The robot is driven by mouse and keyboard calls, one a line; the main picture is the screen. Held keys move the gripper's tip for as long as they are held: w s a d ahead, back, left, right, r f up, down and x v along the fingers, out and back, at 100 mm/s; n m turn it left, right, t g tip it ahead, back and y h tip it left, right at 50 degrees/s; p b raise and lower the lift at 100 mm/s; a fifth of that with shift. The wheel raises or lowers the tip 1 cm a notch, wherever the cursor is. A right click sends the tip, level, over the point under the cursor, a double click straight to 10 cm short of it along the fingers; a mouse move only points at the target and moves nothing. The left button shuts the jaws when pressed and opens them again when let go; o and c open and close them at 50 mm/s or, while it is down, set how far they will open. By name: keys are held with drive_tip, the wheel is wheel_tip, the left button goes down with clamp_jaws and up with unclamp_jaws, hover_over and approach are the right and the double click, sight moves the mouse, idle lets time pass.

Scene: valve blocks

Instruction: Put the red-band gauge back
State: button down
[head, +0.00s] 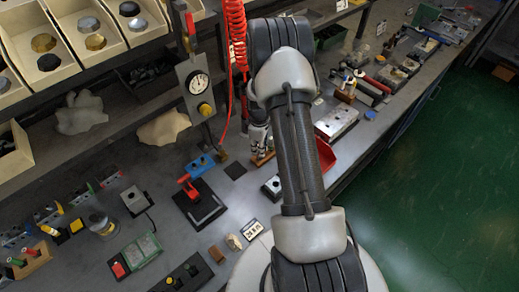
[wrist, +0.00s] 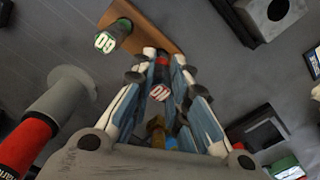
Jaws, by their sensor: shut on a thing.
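The red-band gauge (wrist: 161,75) is between the fingers of my gripper (wrist: 166,75) in the wrist view. Its pale lettered end faces the camera, and the fingers are shut on it. A wooden rack (wrist: 148,24) lies just beyond the fingertips and holds a green-band gauge (wrist: 113,36) marked GO. The red-band gauge overlaps the rack's near end in the picture; I cannot tell whether it touches the rack or sits in it. In the head view my gripper (head: 260,148) points down at the wooden rack (head: 263,159), and the held gauge is hidden.
A grey flanged piece with a red grip (wrist: 25,145) is at the lower left of the wrist view. A grey block with a round hole (wrist: 270,12) is at upper right. In the head view a blue block (head: 200,165) stands left, and a red bin (head: 326,155) right.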

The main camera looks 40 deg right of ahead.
drive_tip(key=shift+f, duration=0.35)
drive_tip(key=shift+f, duration=0.25)
drive_tip(key=c, duration=1.6)
unclamp_jaws()
drive_tip(key=shift+o, duration=0.2)
drive_tip(key=shift+r, duration=0.15)
